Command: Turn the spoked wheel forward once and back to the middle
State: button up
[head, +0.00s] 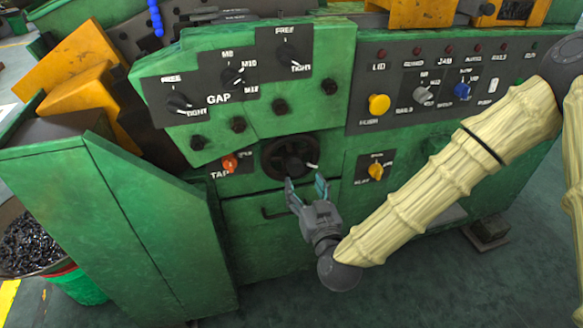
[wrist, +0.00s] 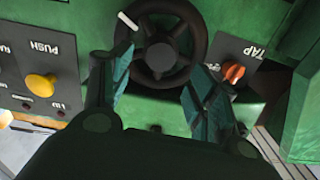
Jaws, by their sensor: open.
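The black spoked wheel (head: 289,156) is mounted on the green machine's front, to the right of the orange TAP knob (head: 230,163). A white mark shows on its rim, at the right in the head view. In the wrist view the wheel (wrist: 160,43) is seen close, with its hub and spokes visible and the white mark at upper left. My gripper (head: 306,190) is open, just in front of and below the wheel. In the wrist view my gripper's fingers (wrist: 158,95) stand apart, one on each side of the wheel's lower part. Whether they touch the rim I cannot tell.
A yellow PUSH button (head: 379,104) and a yellow knob (head: 376,171) sit to the right of the wheel. Black GAP knobs (head: 234,76) are above it. A drawer-like handle (head: 275,212) lies below. A green panel (head: 140,225) juts out at left.

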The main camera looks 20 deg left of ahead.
aim_at(297, 170)
jog(key=x, duration=0.7)
jog(key=shift+w+a, duration=0.25)
grip_shut()
jog(key=shift+d, duration=0.1)
